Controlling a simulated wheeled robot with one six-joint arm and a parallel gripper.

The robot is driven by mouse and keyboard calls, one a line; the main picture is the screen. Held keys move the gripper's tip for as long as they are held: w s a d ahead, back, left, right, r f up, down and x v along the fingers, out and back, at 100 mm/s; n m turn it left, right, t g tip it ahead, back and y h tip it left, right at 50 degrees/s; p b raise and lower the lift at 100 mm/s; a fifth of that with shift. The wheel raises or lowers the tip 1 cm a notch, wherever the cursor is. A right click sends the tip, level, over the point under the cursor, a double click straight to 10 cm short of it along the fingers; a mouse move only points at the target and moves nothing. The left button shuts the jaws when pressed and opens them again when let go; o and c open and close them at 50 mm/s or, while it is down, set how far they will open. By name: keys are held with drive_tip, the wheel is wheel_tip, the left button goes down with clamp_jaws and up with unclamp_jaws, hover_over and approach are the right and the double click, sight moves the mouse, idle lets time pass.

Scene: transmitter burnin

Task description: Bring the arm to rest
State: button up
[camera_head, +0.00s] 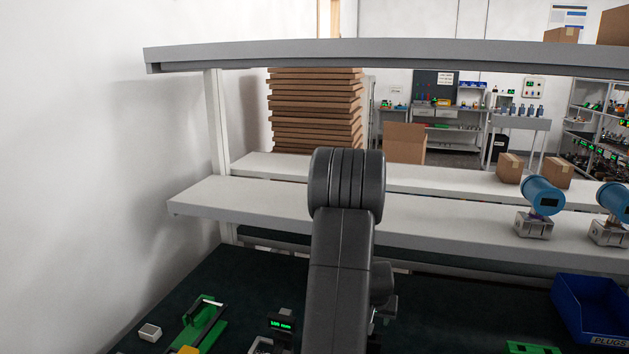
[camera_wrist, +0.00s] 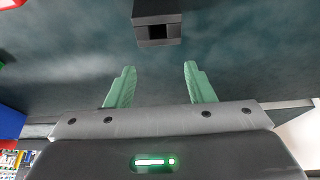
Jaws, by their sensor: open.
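My gripper (camera_wrist: 159,85) shows in the wrist view with its two green fingers apart and nothing between them. Beyond the fingertips, a dark box-like part (camera_wrist: 157,30) with a square opening stands at the top of the wrist view, apart from the fingers. In the head view my dark arm rises in the middle, in front of the bench and shelf. My gripper is hidden behind it there, apart from a small grey part that may belong to it.
A dark bench top (camera_head: 220,290) holds a green fixture (camera_head: 203,317), a device with a lit green display (camera_head: 281,325) and a blue PLUGS bin (camera_head: 592,310). Blue transmitters (camera_head: 543,196) stand on the grey shelf (camera_head: 240,209) at right. An upper beam (camera_head: 400,52) spans above.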

wheel_tip(320, 180, down, 4)
drive_tip(key=shift+r, duration=0.1)
idle(0.5)
